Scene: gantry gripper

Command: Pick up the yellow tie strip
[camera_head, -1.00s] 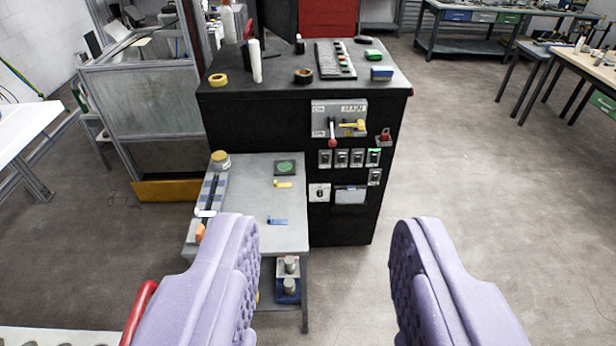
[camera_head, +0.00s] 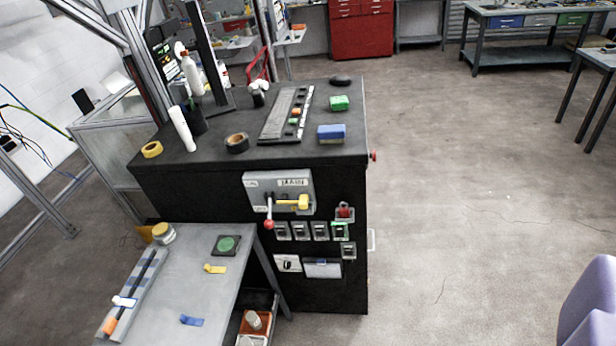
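The yellow tie strip (camera_head: 215,269) is a short, small strip lying on the low grey side table (camera_head: 190,285). It lies between the dark square pad with a green disc (camera_head: 227,244) and a blue strip (camera_head: 191,320). Only one lavender padded finger of my gripper (camera_head: 590,308) shows, at the lower right edge. The other finger is out of the picture. Bare floor shows beside the visible finger, with nothing against its inner side, so my gripper is open and empty. It is well apart from the strip.
A rail with an orange-ended bar (camera_head: 128,292) lies along the table's left side. Floor at right is clear.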

